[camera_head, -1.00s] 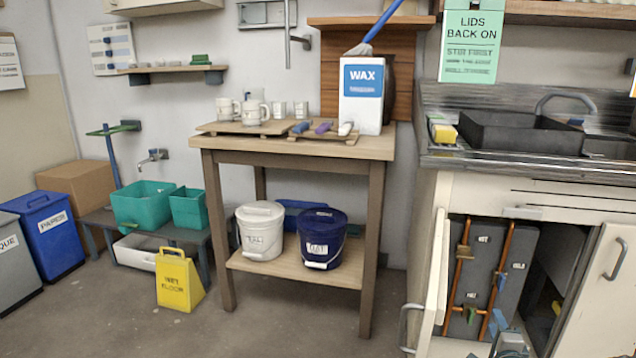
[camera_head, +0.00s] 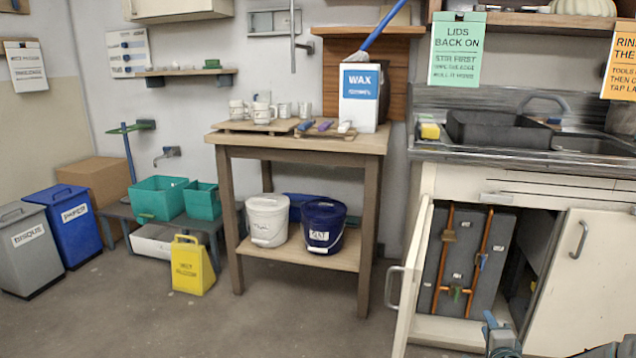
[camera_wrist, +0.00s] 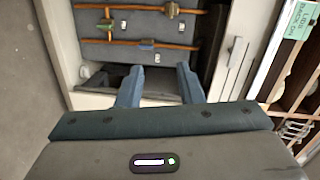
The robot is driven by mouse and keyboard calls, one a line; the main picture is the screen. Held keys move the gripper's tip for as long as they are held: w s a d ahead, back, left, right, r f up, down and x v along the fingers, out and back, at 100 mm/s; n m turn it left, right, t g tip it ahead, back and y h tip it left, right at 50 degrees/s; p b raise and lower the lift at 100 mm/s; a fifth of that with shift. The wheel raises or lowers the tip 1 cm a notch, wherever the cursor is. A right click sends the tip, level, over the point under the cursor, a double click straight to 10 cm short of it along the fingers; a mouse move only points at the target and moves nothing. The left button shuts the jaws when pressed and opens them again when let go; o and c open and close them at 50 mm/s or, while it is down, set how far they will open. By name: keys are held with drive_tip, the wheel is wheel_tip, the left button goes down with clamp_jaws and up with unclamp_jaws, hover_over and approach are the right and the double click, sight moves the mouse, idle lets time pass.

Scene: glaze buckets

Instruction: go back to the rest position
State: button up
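My gripper (camera_wrist: 160,90) shows in the wrist view with its two blue-grey fingers apart and nothing between them. It faces the open cabinet under the sink, where a grey panel (camera_wrist: 132,52) carries copper pipes (camera_wrist: 125,41) with small valves. In the head view part of my gripper (camera_head: 500,340) shows at the bottom right, in front of the cabinet's lower edge. The grey panel (camera_head: 465,262) and its upright copper pipes also show there. The gap between the fingertips and the cabinet cannot be judged exactly.
The left cabinet door (camera_head: 412,285) stands open towards me; the right door (camera_head: 585,275) is beside the opening. A wooden table (camera_head: 300,145) holds mugs and a wax container, with white (camera_head: 267,220) and blue (camera_head: 323,226) buckets below. The floor in front is clear.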

drive_tip(key=s+a+r+n+g+y+p, duration=0.1)
drive_tip(key=s+a+r+n+g+p, duration=0.1)
drive_tip(key=a+r+n+g+p, duration=0.45)
drive_tip(key=s+a+r+n+g+y+p, duration=0.15)
drive_tip(key=a+r+n+p, duration=0.25)
drive_tip(key=a+r+p, duration=0.6)
drive_tip(key=s+a+r+n+g+p, duration=0.2)
drive_tip(key=s+r+p, duration=0.3)
drive_tip(key=s+r, duration=0.3)
drive_tip(key=s+a+r+n+g+p, duration=0.1)
drive_tip(key=s+a+r+n+p, duration=0.2)
drive_tip(key=s+a+r+p, duration=0.2)
drive_tip(key=s+a+r+n+g+p, duration=0.2)
drive_tip(key=s+r+p, duration=0.3)
drive_tip(key=s+r, duration=0.6)
wheel_tip(320, 180, up, 5)
drive_tip(key=shift+s+a+f+n+g+y, duration=0.15)
drive_tip(key=shift+a+n+g+y, duration=0.25)
drive_tip(key=shift+a, duration=0.5)
drive_tip(key=shift+d, duration=0.1)
